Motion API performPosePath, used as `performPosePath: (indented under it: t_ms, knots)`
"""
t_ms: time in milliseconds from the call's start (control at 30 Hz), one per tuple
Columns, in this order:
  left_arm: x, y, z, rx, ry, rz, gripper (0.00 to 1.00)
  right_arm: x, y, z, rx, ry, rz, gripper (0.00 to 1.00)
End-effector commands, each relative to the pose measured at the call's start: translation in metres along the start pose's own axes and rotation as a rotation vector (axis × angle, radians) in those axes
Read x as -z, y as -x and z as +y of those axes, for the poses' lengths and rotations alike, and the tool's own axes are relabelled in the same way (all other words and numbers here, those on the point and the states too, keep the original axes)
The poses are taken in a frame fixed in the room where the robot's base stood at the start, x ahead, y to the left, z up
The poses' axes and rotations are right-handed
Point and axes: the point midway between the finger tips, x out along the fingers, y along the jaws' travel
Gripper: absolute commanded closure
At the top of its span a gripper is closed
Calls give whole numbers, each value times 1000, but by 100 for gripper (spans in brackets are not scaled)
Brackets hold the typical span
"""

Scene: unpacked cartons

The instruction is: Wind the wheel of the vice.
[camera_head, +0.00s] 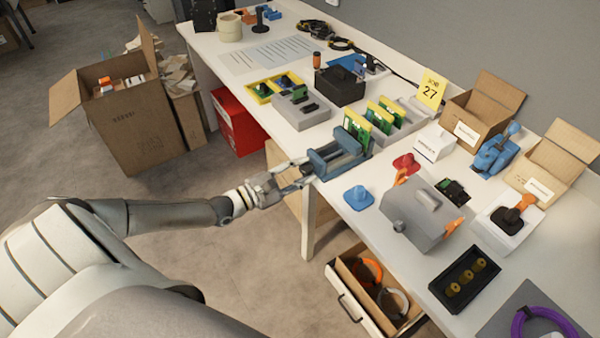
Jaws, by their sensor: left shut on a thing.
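The blue-grey vice (338,156) sits at the front edge of the white table, near the middle of the head view. My left arm reaches in from the left, and my left gripper (300,173) is at the vice's near-left end, at the table edge. Its fingers are shut on the vice's wheel, which is mostly hidden by the fingers. The wheel's turn angle cannot be made out. My right gripper is not in view.
Green circuit boards in yellow frames (381,117) stand behind the vice. A blue knob-topped piece (358,197) and a grey box-shaped device (424,213) are to its right. An open drawer (345,290) juts out below. A red box (238,122) stands under the table.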

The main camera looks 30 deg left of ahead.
Motion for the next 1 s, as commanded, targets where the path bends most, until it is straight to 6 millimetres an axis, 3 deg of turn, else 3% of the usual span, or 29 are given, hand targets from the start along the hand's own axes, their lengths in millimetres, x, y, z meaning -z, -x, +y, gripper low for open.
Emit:
performPosePath:
  t_ms: [600, 633, 800, 1000]
  knots:
    - [1, 1, -1, 2, 45, 3, 91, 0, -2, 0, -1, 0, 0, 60]
    - [1, 1, -1, 2, 45, 3, 66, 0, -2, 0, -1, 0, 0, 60]
    - [1, 0, -1, 2, 44, 2, 46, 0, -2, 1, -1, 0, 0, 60]
    - [0, 0, 0, 1, 44, 1, 46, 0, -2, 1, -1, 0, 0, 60]
